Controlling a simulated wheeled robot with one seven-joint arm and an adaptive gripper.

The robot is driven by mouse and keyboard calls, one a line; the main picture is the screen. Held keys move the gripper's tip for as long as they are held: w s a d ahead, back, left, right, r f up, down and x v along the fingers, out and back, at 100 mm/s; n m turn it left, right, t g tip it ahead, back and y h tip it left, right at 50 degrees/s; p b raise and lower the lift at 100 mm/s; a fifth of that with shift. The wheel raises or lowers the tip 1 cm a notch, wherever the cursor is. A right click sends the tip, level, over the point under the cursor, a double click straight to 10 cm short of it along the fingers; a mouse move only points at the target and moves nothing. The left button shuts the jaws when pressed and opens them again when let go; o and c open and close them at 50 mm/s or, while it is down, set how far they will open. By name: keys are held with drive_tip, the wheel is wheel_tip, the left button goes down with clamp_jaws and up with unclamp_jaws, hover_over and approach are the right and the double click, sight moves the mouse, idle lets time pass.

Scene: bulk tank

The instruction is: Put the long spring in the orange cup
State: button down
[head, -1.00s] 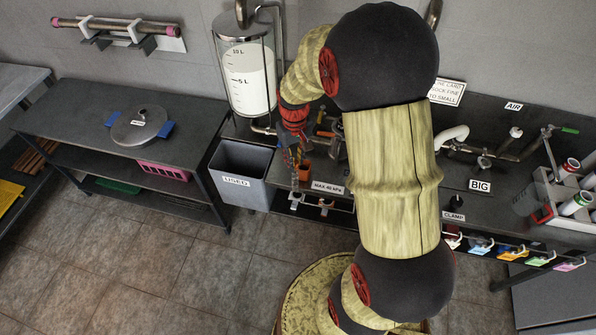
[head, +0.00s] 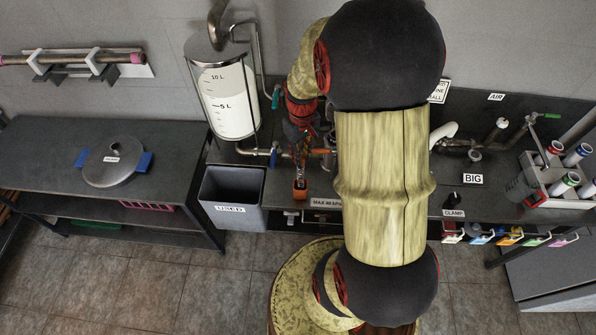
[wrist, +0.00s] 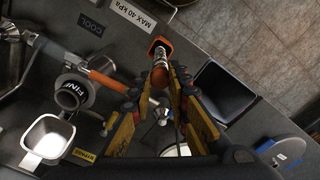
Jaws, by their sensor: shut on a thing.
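The orange cup (head: 300,194) stands near the front edge of the bench, just right of the grey USED bin. In the wrist view its square orange rim (wrist: 151,46) shows at top centre. The long spring (wrist: 160,74) is a thin silvery coil held between the fingers of my gripper (wrist: 163,92). In the head view the spring (head: 299,162) hangs roughly upright below my gripper (head: 300,148), with its lower end at the cup's mouth. In the wrist view that end overlaps the cup opening; how deep it reaches, I cannot tell.
The USED bin (head: 232,190) is close on the left. The clear tank (head: 226,100) and its piping stand behind. In the wrist view an orange-sleeved pipe (wrist: 100,78), a FINE fitting (wrist: 72,93) and a square metal cup (wrist: 48,140) lie left.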

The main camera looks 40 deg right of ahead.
sight(301, 173)
wheel_tip(301, 173, down, 2)
drive_tip(key=shift+w+f, duration=0.1)
drive_tip(key=shift+f+b, duration=0.35)
drive_tip(key=shift+f, duration=1.55)
drive_tip(key=shift+f, duration=0.15)
drive_tip(key=c, duration=1.8)
unclamp_jaws()
drive_tip(key=shift+o, duration=0.4)
